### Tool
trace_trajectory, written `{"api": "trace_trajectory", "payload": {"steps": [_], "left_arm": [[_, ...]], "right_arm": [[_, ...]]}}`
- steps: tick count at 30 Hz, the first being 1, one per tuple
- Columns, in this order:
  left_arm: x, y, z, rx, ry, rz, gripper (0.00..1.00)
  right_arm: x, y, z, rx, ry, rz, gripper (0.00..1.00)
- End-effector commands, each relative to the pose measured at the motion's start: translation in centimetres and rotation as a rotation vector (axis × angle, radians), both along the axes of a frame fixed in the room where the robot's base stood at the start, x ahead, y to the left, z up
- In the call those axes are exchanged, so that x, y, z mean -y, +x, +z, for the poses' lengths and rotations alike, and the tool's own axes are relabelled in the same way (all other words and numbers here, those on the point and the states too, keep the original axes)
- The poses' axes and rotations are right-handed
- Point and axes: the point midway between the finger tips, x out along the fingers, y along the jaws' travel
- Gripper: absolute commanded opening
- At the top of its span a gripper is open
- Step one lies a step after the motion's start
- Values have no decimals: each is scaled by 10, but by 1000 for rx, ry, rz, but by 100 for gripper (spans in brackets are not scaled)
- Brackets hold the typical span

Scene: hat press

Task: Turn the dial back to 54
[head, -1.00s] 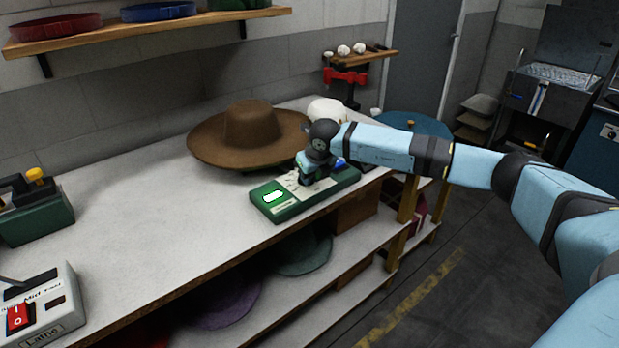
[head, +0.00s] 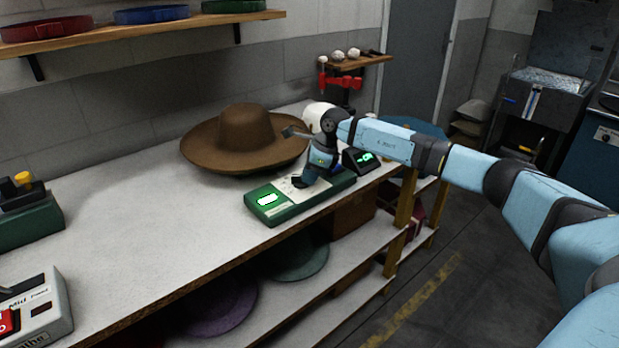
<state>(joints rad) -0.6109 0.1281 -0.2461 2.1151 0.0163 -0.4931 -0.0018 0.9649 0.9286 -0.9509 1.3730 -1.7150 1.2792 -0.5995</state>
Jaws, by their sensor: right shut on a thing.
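A green control box (head: 268,211) with a pale top panel lies on the workbench, with a lit white patch at its left end. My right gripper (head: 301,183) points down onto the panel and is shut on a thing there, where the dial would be. The gripper hides the dial and its markings, so I cannot read its setting. A small black display (head: 362,160) with green digits stands at the box's far right end; the digits are too small to read surely. My left gripper is not in view.
A wide-brimmed brown hat (head: 245,140) sits on the workbench (head: 130,235) behind the box. A grey switch box (head: 45,308) and a dark green device (head: 28,215) stand at the left. Hats lie on the lower shelf (head: 345,300). The bench's middle is clear.

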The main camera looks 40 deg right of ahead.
Motion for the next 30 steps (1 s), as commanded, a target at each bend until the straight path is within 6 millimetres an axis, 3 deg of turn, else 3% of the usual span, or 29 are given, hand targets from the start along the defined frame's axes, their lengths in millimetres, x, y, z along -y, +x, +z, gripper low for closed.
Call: {"api": "trace_trajectory", "payload": {"steps": [19,30], "left_arm": [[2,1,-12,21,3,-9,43],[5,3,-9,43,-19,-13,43]], "right_arm": [[5,15,-1,2,0,611,0],[5,21,-1,2,-1,890,0]]}}
